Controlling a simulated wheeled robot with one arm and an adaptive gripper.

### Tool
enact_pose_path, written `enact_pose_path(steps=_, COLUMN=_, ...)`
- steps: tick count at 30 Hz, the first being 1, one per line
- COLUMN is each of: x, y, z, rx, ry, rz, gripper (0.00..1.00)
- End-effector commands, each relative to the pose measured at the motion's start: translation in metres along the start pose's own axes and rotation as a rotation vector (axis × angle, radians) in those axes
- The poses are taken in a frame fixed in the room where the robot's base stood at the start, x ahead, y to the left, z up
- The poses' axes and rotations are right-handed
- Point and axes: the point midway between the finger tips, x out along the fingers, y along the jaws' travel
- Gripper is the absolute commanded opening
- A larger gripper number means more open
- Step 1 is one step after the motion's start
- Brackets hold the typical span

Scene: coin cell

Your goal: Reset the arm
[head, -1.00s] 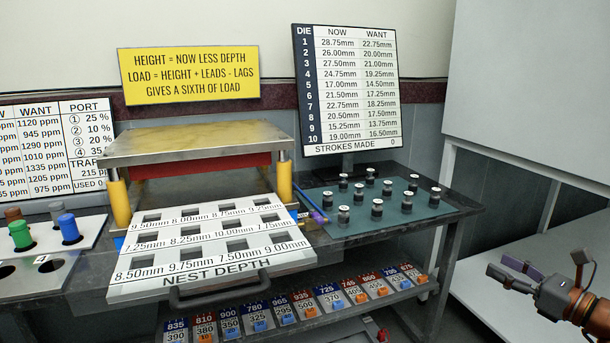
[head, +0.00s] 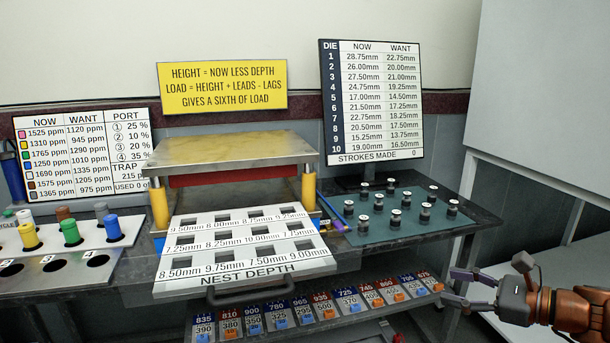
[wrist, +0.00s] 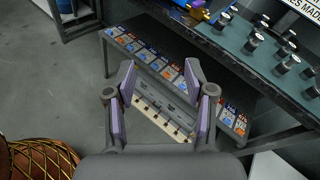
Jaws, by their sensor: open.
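My gripper (head: 458,288) is at the lower right of the head view, in front of the bench's right end. Its two fingers are apart with nothing between them. In the wrist view my gripper (wrist: 163,85) shows open, its purple pads facing each other. Behind the fingers lie the lower shelf with its labelled tags and a pale slotted strip (wrist: 165,118). My arm comes in from the right edge of the head view. The gripper touches nothing that I can see.
A press (head: 235,148) with a nest depth plate (head: 180,284) stands on the bench. Several small dark cylinders stand on a green mat (head: 372,232). Coloured pegs stand in a white rack (head: 90,237) at left.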

Motion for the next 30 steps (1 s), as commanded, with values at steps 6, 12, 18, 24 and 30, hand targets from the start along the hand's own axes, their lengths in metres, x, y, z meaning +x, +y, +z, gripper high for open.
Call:
enact_pose_path(steps=6, x=0.043, y=0.087, z=0.073, rx=-0.326, ry=0.107, rz=0.358, gripper=0.54)
enact_pose_path(steps=12, x=0.042, y=0.166, z=0.111, rx=-0.639, ry=0.176, rz=0.684, gripper=0.54)
enact_pose_path(steps=18, x=0.009, y=0.222, z=0.135, rx=-0.939, ry=0.224, rz=0.995, gripper=0.54)
enact_pose_path(steps=24, x=-0.044, y=0.247, z=0.156, rx=-1.229, ry=0.263, rz=1.285, gripper=0.54)
enact_pose_path(steps=30, x=-0.094, y=0.248, z=0.170, rx=-1.444, ry=0.291, rz=1.517, gripper=0.54)
